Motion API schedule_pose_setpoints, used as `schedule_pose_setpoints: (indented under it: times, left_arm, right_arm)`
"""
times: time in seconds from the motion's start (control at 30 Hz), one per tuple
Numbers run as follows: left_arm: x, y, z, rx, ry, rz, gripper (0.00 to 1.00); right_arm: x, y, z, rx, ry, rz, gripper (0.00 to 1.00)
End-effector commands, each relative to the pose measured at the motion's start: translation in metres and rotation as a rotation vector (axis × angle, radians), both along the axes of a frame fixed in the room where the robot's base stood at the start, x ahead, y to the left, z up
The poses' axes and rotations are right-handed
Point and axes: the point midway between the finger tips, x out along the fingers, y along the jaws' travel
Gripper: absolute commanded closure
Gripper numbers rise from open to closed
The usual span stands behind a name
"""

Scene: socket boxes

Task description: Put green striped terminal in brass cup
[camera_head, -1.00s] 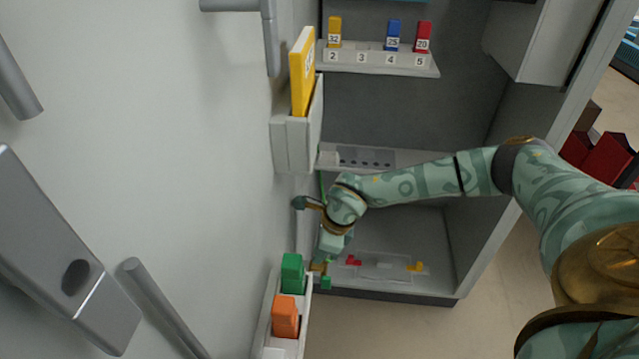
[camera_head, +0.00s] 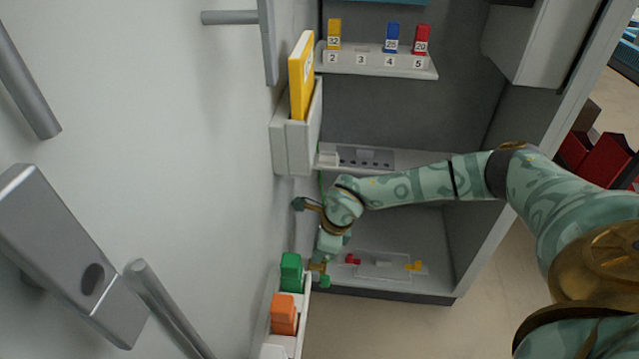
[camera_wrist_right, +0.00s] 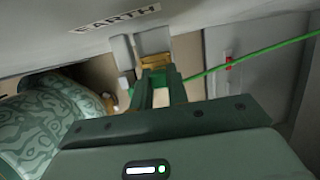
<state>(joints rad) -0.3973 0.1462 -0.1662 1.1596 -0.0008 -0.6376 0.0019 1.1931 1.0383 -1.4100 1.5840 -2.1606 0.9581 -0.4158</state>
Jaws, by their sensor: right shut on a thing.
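My right gripper (camera_head: 321,272) is low beside the white panel, and in the right wrist view its two green fingers (camera_wrist_right: 160,92) point away from the camera. It is shut on the end of a green cable (camera_wrist_right: 245,57), which runs off to the right. The terminal is mostly hidden by the fingers, and its stripes cannot be made out. A brass-coloured piece (camera_wrist_right: 155,62) shows at the fingertips, below a panel with an EARTH label (camera_wrist_right: 115,20). I cannot tell whether it is the cup or whether the terminal touches it. My left gripper is not in view.
A white tray holding a green block (camera_head: 291,272) and an orange block (camera_head: 284,313) is close to the gripper. A yellow book (camera_head: 301,75) sits in a wall holder.

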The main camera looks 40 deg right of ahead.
Motion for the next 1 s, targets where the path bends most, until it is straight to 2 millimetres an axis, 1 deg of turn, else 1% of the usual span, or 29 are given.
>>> schedule_pose_setpoints:
  times: [0.1,0.37,0.67,1.0]
  left_arm:
    - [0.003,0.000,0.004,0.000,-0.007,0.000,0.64]
    - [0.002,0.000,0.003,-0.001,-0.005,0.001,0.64]
    - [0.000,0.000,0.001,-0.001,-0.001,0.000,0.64]
    - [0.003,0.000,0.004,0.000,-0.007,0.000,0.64]
  right_arm:
    - [0.000,0.001,0.001,0.001,-0.001,0.000,1.00]
    - [0.000,0.000,-0.001,0.001,-0.001,0.000,1.00]
    - [0.000,0.000,-0.015,0.000,0.000,-0.001,1.00]
    - [0.000,0.000,-0.012,0.001,-0.002,0.000,1.00]
